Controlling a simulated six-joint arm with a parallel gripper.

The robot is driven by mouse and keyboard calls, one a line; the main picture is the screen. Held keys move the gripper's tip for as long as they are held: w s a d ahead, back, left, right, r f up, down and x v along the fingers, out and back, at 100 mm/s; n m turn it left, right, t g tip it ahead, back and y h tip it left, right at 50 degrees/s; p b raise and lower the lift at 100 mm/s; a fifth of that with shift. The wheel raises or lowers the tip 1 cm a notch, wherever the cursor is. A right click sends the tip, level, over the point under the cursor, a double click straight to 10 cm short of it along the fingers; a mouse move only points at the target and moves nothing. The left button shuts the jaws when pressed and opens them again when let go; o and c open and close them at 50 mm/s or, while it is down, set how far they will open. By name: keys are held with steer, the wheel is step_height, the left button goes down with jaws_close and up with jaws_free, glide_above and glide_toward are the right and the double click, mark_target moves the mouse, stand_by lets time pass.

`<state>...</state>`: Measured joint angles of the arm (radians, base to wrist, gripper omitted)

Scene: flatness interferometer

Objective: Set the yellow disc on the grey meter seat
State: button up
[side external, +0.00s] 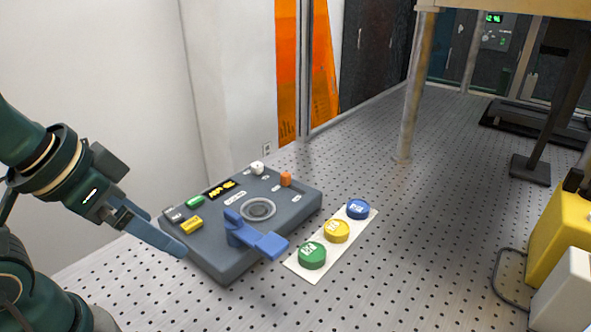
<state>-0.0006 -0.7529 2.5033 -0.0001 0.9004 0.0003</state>
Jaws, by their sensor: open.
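The yellow disc (337,231) lies on a white strip (296,268), between a green disc (312,255) and a blue disc (358,209). The grey round meter seat (258,209) is on top of the dark grey instrument box (226,263) and looks empty. A blue lever (262,242) stands in front of the seat and reaches out past the box's front edge. My gripper (180,251) is at the left edge of the box, away from the discs and holding nothing. Its fingers overlap in this view, so the gap between them is hard to see.
A yellow case (561,235) stands at the right. The perforated table right of the strip is clear.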

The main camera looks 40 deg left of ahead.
steer(key=shift+w+r, duration=0.1)
steer(key=w+r+t, duration=0.2)
steer(key=w+r, duration=0.4)
steer(key=w, duration=0.2)
steer(key=m+g+h, duration=0.1)
steer(key=m+g, duration=0.1)
glide_above(337, 227)
steer(key=s, duration=0.3)
steer(key=f, duration=1.6)
steer(key=shift+a+f, duration=0.3)
steer(key=shift+f, duration=0.1)
steer(key=shift+x, duration=2.35)
jaws_close()
